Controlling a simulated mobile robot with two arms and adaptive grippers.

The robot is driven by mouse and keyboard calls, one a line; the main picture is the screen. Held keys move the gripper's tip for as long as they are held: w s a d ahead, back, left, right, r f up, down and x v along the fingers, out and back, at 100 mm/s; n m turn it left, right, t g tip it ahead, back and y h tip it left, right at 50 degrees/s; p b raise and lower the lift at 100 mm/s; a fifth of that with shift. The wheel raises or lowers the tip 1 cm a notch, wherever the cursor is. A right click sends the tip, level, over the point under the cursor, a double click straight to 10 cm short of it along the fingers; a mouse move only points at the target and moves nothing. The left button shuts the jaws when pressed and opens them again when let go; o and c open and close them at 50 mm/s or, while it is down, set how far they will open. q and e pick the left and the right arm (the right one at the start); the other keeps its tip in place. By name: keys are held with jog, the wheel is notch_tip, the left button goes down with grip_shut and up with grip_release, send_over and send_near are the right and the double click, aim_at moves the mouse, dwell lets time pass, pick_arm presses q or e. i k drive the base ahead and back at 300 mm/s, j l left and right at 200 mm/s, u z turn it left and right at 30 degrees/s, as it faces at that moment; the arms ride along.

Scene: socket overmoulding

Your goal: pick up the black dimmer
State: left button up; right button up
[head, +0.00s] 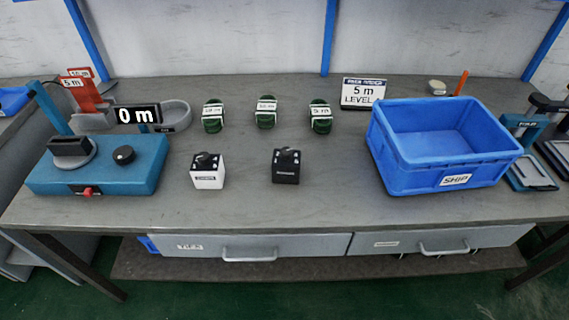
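The black dimmer (286,172) is a small dark cube with a knob on top and a light label on its front. It stands upright near the middle of the grey table (330,205), in the head view, with clear space around it. A similar white cube (208,178) with a dark knob and label stands to its left. Neither of my grippers is in view.
A blue SHIP bin (415,165), seemingly empty, stands to the right. A teal machine (130,172) with a "0 m" display (138,114) is at left. Closed drawers (300,249) are below.

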aim_at(282, 172)
jog(key=i+l+u, duration=0.15)
jog(key=l, duration=0.3)
jog(key=i+l+u, duration=0.2)
jog(key=l, duration=0.2)
jog(key=l+u, duration=0.15)
jog(key=l, duration=0.3)
jog(key=i+l+u, duration=0.15)
jog(key=l, duration=0.35)
jog(key=k, duration=0.05)
